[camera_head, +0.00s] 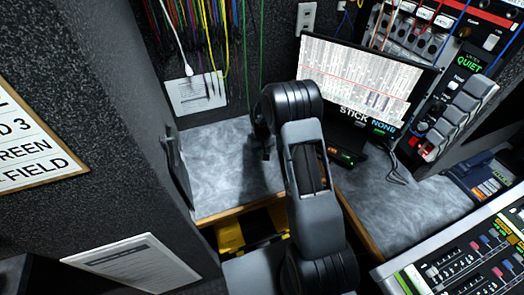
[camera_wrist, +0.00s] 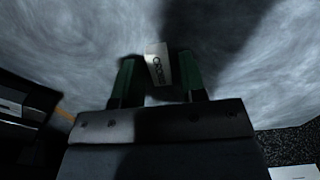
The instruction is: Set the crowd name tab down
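The crowd name tab (camera_wrist: 158,64) is a small pale tab with dark lettering, slightly tilted in the wrist view. It shows between the two dark green fingers of my gripper (camera_wrist: 158,76), with a narrow gap on each side. The fingers look open and apart from it. Behind it is the grey mottled counter (camera_wrist: 90,45); whether the tab rests on the counter I cannot tell for sure. In the head view my gripper (camera_head: 262,148) points down over the left part of the counter (camera_head: 215,165), and the tab is hidden there.
A monitor (camera_head: 358,82) stands at the back right, with a small dark device (camera_head: 343,157) before it. Cables (camera_head: 205,45) hang on the back wall. A mixing console (camera_head: 465,260) is at lower right. The counter left of my gripper is clear.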

